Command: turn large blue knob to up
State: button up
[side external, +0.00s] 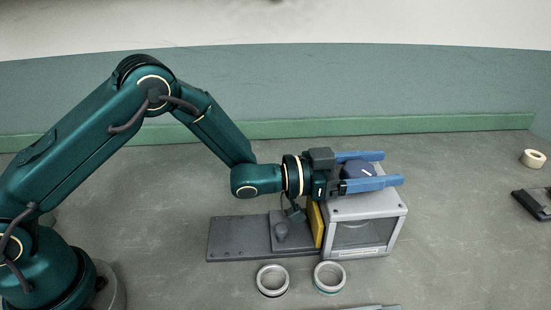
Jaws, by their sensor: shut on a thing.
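The large blue knob (357,172) is a dark blue round knob with a light pointer line, on top of the grey grinder box (380,212). My gripper (393,168) lies flat over the box, with its two blue fingers on either side of the knob, one behind it and one in front. The fingers are shut on the knob, and their tips reach past it to the right. The front finger hides the knob's lower part. The pointer line slants, but its exact direction is hard to tell.
Two metal rings (272,280) (330,277) lie in front. A tape roll (533,159) and dark object (534,203) lie far right.

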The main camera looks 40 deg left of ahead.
aim_at(345, 174)
jog(key=shift+w+a+n+t+y, duration=0.1)
jog(key=shift+a+n+t+y, duration=0.05)
jog(key=shift+n+t+y, duration=0.65)
jog(key=shift+w+a+n+t+y, duration=0.15)
jog(key=shift+n+t+y, duration=0.35)
jog(key=shift+y, duration=0.5)
jog(key=o, duration=1.4)
jog(key=shift+s, duration=0.1)
jog(key=shift+v, duration=2.55)
